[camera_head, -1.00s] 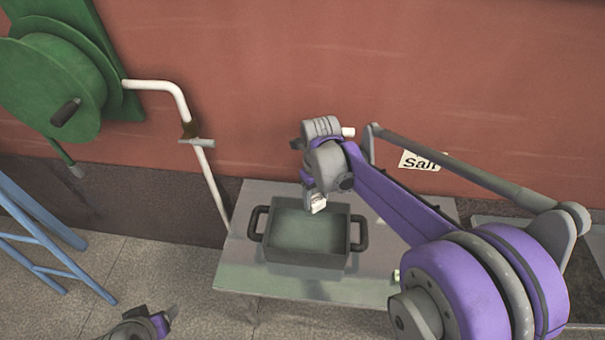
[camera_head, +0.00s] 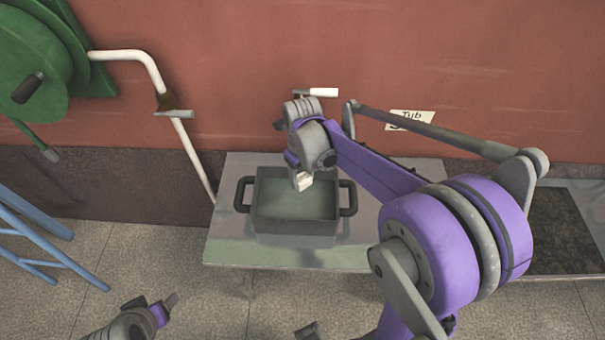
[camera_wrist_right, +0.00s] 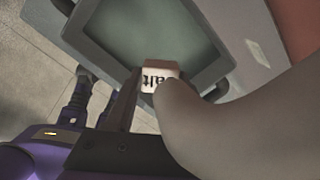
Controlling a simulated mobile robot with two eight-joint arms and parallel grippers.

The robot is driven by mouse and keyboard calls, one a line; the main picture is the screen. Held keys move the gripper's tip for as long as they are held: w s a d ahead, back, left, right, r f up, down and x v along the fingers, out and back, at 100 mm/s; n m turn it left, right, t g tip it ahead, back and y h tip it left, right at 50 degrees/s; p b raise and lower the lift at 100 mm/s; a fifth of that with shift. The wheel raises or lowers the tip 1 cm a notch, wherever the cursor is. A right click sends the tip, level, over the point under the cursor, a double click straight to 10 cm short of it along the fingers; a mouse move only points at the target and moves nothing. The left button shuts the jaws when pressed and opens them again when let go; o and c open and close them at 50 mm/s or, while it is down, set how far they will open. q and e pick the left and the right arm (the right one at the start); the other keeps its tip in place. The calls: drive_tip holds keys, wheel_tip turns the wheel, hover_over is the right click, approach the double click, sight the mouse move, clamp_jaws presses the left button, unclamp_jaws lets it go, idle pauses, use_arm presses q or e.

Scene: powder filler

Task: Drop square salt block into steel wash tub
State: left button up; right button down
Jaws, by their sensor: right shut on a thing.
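The square salt block (camera_head: 303,181) is a small pale cube; in the right wrist view, the salt block (camera_wrist_right: 155,78) shows dark lettering ending in "alt" and a reddish-brown upper side. My right gripper (camera_head: 301,177) is shut on it and holds it over the steel wash tub (camera_head: 292,227), apart from the tub floor. The tub is a grey rectangular basin with two side handles and a greenish inside. In the right wrist view, the tub (camera_wrist_right: 150,30) lies beyond the block. My left gripper (camera_head: 172,299) is low at the left, away from the tub; its finger opening is unclear.
The tub stands on a metal table (camera_head: 230,250) against a red wall. A green reel (camera_head: 30,60) and white pipe (camera_head: 185,140) are at the left, above blue metal legs (camera_head: 40,240). A wall label (camera_head: 410,118) is partly hidden by my right arm.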

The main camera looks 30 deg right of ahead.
sight(302, 180)
drive_tip(key=shift+c, duration=0.9)
unclamp_jaws()
drive_tip(key=shift+r, duration=0.15)
wheel_tip(302, 180, up, 11)
drive_tip(key=shift+f+p, duration=0.2)
drive_tip(key=shift+p, duration=0.15)
drive_tip(key=s+a+f+n+t, duration=0.2)
drive_tip(key=s+n, duration=0.5)
drive_tip(key=n, duration=1)
drive_tip(key=s+a+f+n+t, duration=0.3)
drive_tip(key=s+n, duration=0.4)
drive_tip(key=n, duration=1)
wheel_tip(302, 180, down, 2)
drive_tip(key=shift+s+a+f+t, duration=0.2)
drive_tip(key=shift+s+a+t, duration=0.15)
drive_tip(key=shift+a, duration=0.55)
